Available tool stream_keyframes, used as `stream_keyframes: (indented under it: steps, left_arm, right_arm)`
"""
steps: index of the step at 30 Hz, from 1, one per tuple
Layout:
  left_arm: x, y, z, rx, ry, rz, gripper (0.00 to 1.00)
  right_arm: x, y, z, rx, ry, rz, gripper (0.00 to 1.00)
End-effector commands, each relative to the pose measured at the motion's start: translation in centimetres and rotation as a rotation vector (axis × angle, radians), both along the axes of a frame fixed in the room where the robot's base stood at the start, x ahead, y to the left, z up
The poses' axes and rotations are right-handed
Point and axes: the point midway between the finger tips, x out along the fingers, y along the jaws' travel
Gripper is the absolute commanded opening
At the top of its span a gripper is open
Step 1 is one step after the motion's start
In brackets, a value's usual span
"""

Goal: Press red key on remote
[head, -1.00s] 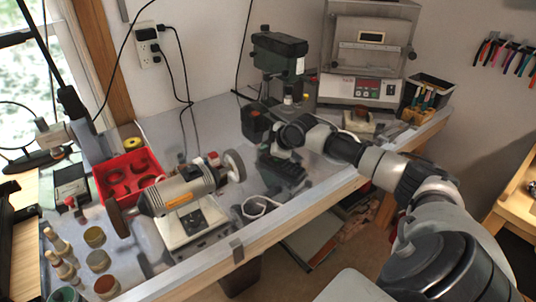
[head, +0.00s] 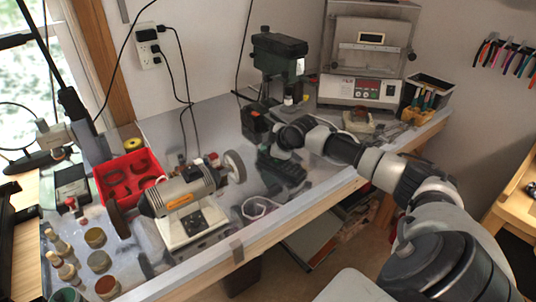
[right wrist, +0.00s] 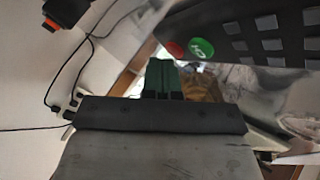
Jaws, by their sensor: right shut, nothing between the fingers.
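The dark remote (right wrist: 255,40) fills the upper right of the right wrist view, with several grey keys. Its green key (right wrist: 201,48) carries a light mark. The red key (right wrist: 174,48) shows beside it, near the remote's end. My right gripper (right wrist: 163,80) is shut and empty, its green-and-black fingertips just below the red key in that picture. I cannot tell whether they touch it. In the head view my right gripper (head: 270,150) is over the bench, small and partly hidden by the wrist. I cannot pick out the remote clearly there. My left gripper is not in view.
A bench grinder (head: 180,195) and a red bin (head: 128,170) stand to the left on the workbench (head: 200,115). A drill press (head: 280,55) and a cased machine (head: 365,75) stand behind. A white cord loop (head: 258,208) lies near the front edge.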

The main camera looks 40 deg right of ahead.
Motion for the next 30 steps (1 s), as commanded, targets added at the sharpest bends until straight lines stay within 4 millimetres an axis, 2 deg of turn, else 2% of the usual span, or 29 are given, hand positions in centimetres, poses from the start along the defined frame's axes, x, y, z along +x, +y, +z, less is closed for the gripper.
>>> stream_keyframes:
  steps: [4,17,30]
  left_arm:
    - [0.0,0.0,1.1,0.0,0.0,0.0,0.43]
    - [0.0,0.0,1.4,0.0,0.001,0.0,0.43]
    - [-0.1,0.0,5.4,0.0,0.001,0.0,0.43]
  right_arm:
    - [0.0,0.0,1.0,0.0,-0.001,-0.001,0.0]
    - [0.0,0.0,1.3,0.0,-0.001,-0.001,0.0]
    - [0.0,0.0,5.7,0.0,-0.002,-0.001,0.0]
